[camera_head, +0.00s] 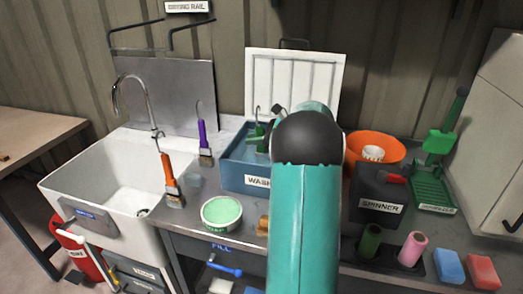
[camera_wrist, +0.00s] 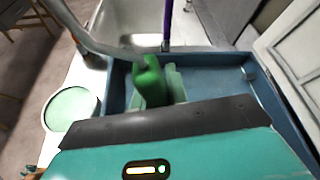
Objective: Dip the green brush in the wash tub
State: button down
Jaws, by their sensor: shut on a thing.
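The green brush (camera_wrist: 152,82) is in my gripper (camera_wrist: 172,84), whose pale fingers are shut on its handle. The blue wash tub (camera_head: 234,170) stands on the counter right of the sink, and its rim also shows in the wrist view (camera_wrist: 222,60). The brush's green handle shows in the head view (camera_head: 257,134), inside the tub's outline. My teal arm hides much of the tub and most of the gripper there. The bristles are hidden, so I cannot tell whether they touch the liquid.
An orange brush (camera_head: 167,172) and a purple brush (camera_head: 203,138) stand left of the tub. A green-filled round can (camera_head: 221,212) is in front. The white sink (camera_head: 62,182) is left. An orange bucket (camera_head: 375,145), dark spinner box (camera_head: 378,192) and green tray (camera_head: 436,190) are right.

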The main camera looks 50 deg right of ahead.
notch_tip(320, 180, up, 13)
dwell(1.6)
dwell(0.9)
